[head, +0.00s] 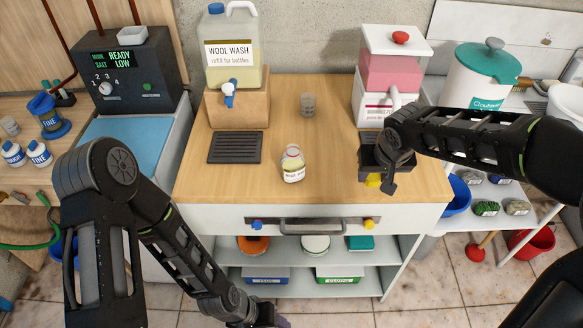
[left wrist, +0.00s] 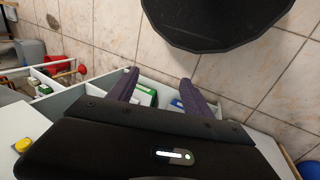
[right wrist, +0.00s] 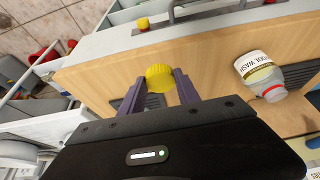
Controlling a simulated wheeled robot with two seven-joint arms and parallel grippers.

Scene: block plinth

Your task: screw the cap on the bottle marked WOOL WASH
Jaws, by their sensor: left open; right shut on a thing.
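The small clear bottle (head: 292,166) stands upright and uncapped on the wooden counter, with a white label and a red ring at its neck. In the right wrist view the bottle (right wrist: 292,77) is at the right, and its label reads WOOL WASH. My right gripper (head: 374,177) is shut on the yellow cap (right wrist: 160,77), which sits between its fingertips, to the right of the bottle and apart from it. The cap also shows in the head view (head: 373,181). My left gripper (left wrist: 160,85) is open and empty, low in front of the counter.
A large WOOL WASH refill container (head: 229,55) with a blue tap stands on a wooden block at the back left. A black drip grate (head: 235,148) lies before it. A small grey cup (head: 308,104) and a pink dispenser (head: 388,75) stand behind. The counter around the bottle is clear.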

